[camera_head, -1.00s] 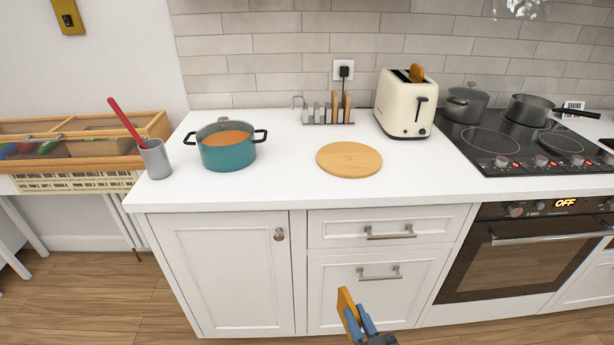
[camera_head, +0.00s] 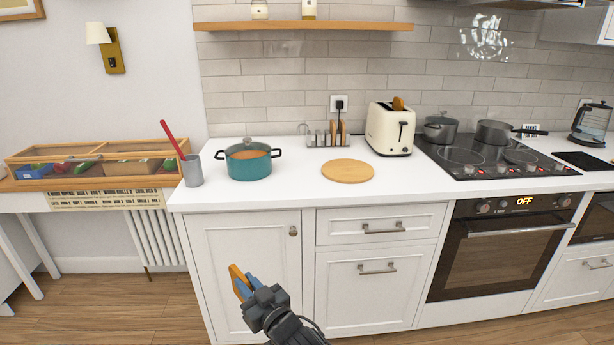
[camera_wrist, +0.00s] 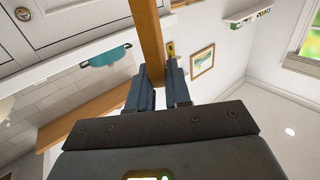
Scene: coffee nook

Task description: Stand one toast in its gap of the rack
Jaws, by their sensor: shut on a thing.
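My gripper (camera_head: 243,286) is shut on a slice of toast (camera_head: 236,279), held in front of the lower cabinet doors, below the counter top. In the wrist view the toast (camera_wrist: 150,45) shows edge-on between the two blue fingers. The metal toast rack (camera_head: 323,138) stands at the back of the counter near the wall. Toasts (camera_head: 338,132) stand in its right part, and its left gaps look empty. Another toast (camera_head: 398,103) sticks up from the cream toaster (camera_head: 390,130) right of the rack.
A round wooden board (camera_head: 348,171) lies in front of the rack. A teal pot (camera_head: 248,160) and a grey cup with a red utensil (camera_head: 192,170) stand to the left. The hob (camera_head: 480,158) is at the right. The counter's front edge lies between gripper and rack.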

